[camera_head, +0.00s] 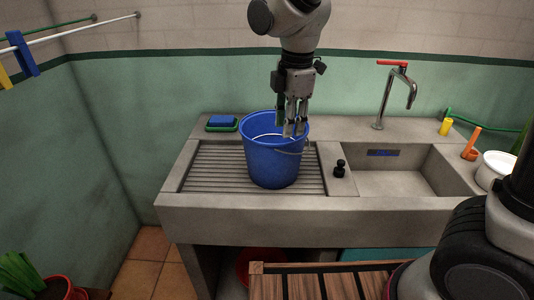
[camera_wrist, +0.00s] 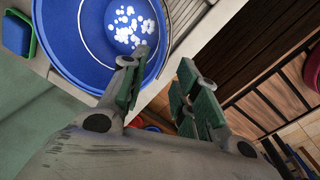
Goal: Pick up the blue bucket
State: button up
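The blue bucket (camera_head: 270,165) stands upright on the ribbed drainboard of the concrete sink, its thin wire handle lying down. In the wrist view the bucket (camera_wrist: 82,45) fills the upper left, with white suds-like spots inside. My gripper (camera_head: 293,128) points down at the bucket's right-hand rim. In the wrist view my gripper (camera_wrist: 160,72) is open, one finger over the bucket's inside and the other beyond its rim. A gap shows between the fingers. I cannot tell whether either finger touches the bucket.
The sink basin (camera_head: 385,172) lies to the right, with a tall red-handled tap (camera_head: 382,98) behind it. A black plug (camera_head: 340,168) stands between bucket and basin. A blue sponge on a green dish (camera_head: 221,123) is behind left. A wooden slatted surface (camera_head: 330,285) is in front.

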aim_at(287, 141)
jog(key=shift+n, duration=0.3)
jog(key=f, duration=0.2)
jog(key=w+f, duration=0.1)
jog(key=f, duration=0.4)
jog(key=shift+w+a+f, duration=0.2)
jog(key=shift+f, duration=0.15)
grip_shut()
